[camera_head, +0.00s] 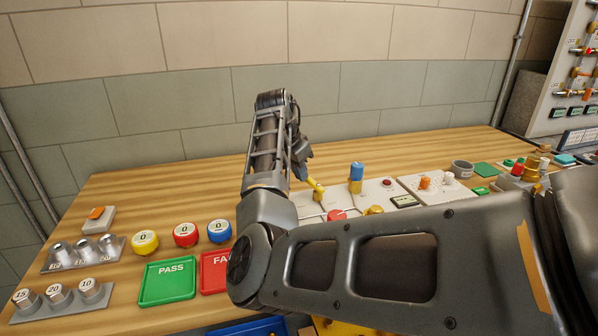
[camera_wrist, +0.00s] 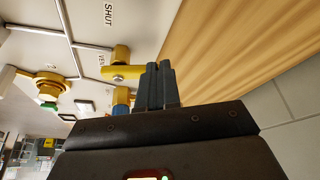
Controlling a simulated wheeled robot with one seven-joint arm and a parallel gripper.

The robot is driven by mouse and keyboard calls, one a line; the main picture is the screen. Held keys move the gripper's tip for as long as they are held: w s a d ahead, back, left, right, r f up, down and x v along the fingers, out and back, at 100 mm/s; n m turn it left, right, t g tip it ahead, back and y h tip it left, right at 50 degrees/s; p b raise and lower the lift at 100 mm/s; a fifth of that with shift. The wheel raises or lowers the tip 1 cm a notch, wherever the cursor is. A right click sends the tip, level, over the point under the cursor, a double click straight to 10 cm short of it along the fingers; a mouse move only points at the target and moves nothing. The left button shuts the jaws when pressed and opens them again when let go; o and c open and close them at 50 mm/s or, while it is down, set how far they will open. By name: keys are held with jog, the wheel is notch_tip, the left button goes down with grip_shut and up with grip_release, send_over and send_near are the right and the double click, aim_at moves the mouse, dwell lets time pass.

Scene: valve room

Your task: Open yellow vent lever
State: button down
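The yellow vent lever (camera_head: 317,188) stands on the white panel, just below and right of my gripper (camera_head: 302,168) in the head view. In the wrist view the lever (camera_wrist: 122,73) lies beside a "VENT" label, and its handle runs across the picture toward my fingers. My gripper (camera_wrist: 158,84) has its two dark fingers close together, with no gap seen and nothing visible between them. The handle's end meets the side of the near finger in the picture; I cannot tell whether they touch. My arm hides part of the panel in the head view.
A blue-topped yellow valve (camera_head: 356,178) stands right of the lever. A red knob (camera_head: 337,215) is in front of it. A green PASS tray (camera_head: 167,281) and several colored dials lie to the left. The wall is behind the wooden bench (camera_head: 120,200).

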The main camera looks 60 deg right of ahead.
jog(key=shift+d+f, duration=0.1)
jog(key=shift+d, duration=0.35)
dwell(0.4)
jog(key=shift+a, duration=0.1)
